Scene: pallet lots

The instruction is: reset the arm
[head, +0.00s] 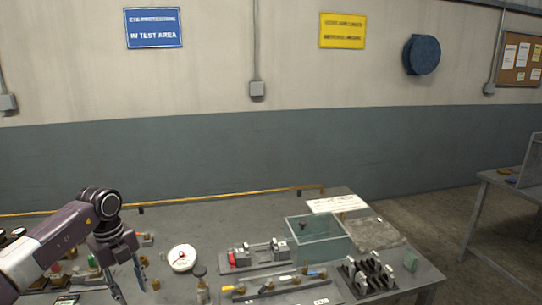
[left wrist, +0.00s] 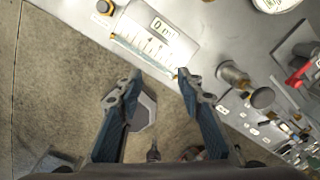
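My left arm comes in from the left in the head view. Its gripper (head: 130,282) hangs over the front left part of the grey table (head: 210,222), fingers pointing down. In the left wrist view the two blue-grey fingers (left wrist: 157,80) stand well apart with nothing held between them. Past the fingertips are the table edge, the floor and a panel with a digital display (left wrist: 165,28). My right gripper shows in neither view.
A white round gauge (head: 182,260) stands right of my left gripper. Farther right are a fixture with a red part (head: 232,259), a clear open-topped box (head: 322,246) and a black rack (head: 358,281). A yellow pipe (head: 240,195) runs along the back. Another table (head: 500,184) stands far right.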

